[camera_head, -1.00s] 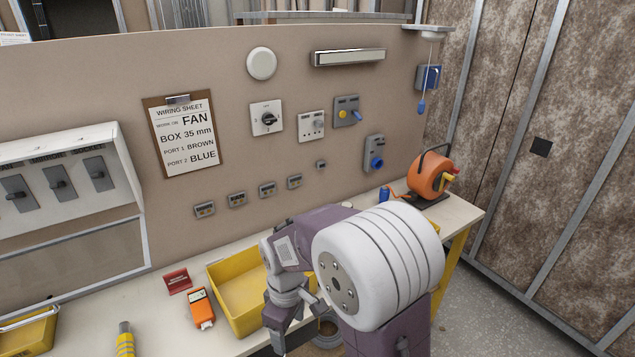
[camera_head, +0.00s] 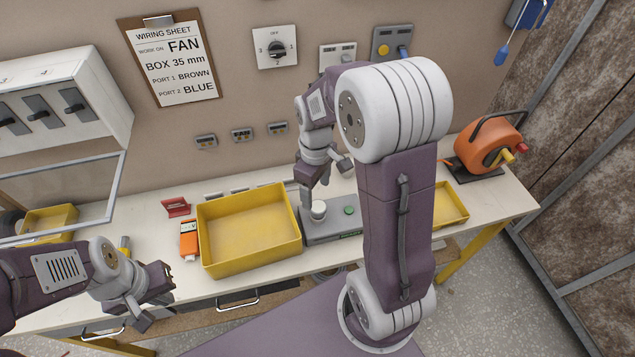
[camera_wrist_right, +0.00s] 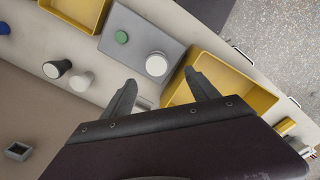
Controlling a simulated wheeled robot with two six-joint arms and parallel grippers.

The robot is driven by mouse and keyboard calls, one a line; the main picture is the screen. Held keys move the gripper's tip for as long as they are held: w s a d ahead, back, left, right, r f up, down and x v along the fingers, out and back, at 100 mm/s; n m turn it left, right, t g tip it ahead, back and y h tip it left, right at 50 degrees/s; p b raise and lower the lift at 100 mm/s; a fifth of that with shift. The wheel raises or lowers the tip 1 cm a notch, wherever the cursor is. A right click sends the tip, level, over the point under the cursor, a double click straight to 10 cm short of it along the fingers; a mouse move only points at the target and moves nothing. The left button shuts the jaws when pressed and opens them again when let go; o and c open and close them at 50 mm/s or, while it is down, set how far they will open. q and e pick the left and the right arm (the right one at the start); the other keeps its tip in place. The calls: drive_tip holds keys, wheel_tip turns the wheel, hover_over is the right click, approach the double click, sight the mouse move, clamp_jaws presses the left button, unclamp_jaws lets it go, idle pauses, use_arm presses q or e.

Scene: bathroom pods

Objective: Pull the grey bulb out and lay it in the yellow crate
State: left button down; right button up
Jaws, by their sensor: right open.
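A pale grey-white round bulb (camera_head: 318,210) stands upright in a grey box (camera_head: 333,228) with a green button, on the bench. In the right wrist view the bulb (camera_wrist_right: 157,65) lies just beyond and between my fingertips. My right gripper (camera_head: 324,181) is open, above the bulb; its two fingers (camera_wrist_right: 160,78) are apart and empty. The large yellow crate (camera_head: 291,243) stands left of the box, with nothing visible inside; it also shows in the wrist view (camera_wrist_right: 262,97). My left gripper (camera_head: 150,299) is at the lower left, fingers apart and empty.
A smaller yellow tray (camera_head: 456,213) and an orange cable reel (camera_head: 490,145) are at right.

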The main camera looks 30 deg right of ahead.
sight(318, 206)
drive_tip(key=f, duration=0.5)
drive_tip(key=d+f, duration=0.1)
drive_tip(key=f, duration=0.2)
drive_tip(key=shift+w, duration=0.1)
drive_tip(key=shift+a+f, duration=0.25)
drive_tip(key=shift+f, duration=0.1)
use_arm(q)
drive_tip(key=shift+w+d, duration=0.1)
drive_tip(key=shift+d, duration=0.25)
use_arm(e)
drive_tip(key=shift+d+f, duration=0.1)
drive_tip(key=shift+d, duration=0.05)
clamp_jaws()
use_arm(q)
drive_tip(key=shift+r+p, duration=0.65)
drive_tip(key=shift+p, duration=0.05)
use_arm(e)
drive_tip(key=shift+r, duration=0.7)
